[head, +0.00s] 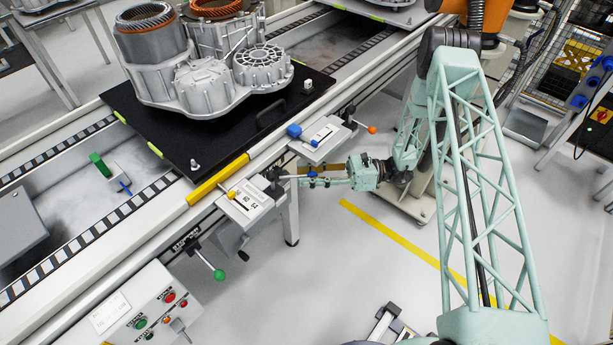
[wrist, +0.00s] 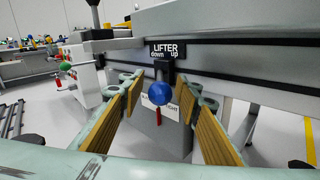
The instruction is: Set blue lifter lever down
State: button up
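The lifter lever has a blue ball knob (wrist: 160,94) on a dark stem, in the middle of the wrist view. It is under a black sign (wrist: 166,51) reading "LIFTER", with "down" on the left and "up" on the right. The knob shows in the gap between the yellow-padded fingers of my gripper (wrist: 161,101). The fingers are wide apart, and neither visibly touches the knob. In the head view my gripper (head: 300,173) is low beside the rail's near edge, pointing left. I cannot tell exactly which setting the lever is in.
A grey label box (head: 243,207) and another small box (head: 320,140) with an orange-knobbed lever flank my gripper. A green-knobbed lever (head: 219,275) stands nearer the front. The stator housing (head: 205,80) sits on a black plate on the conveyor.

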grip_shut()
dwell(0.3)
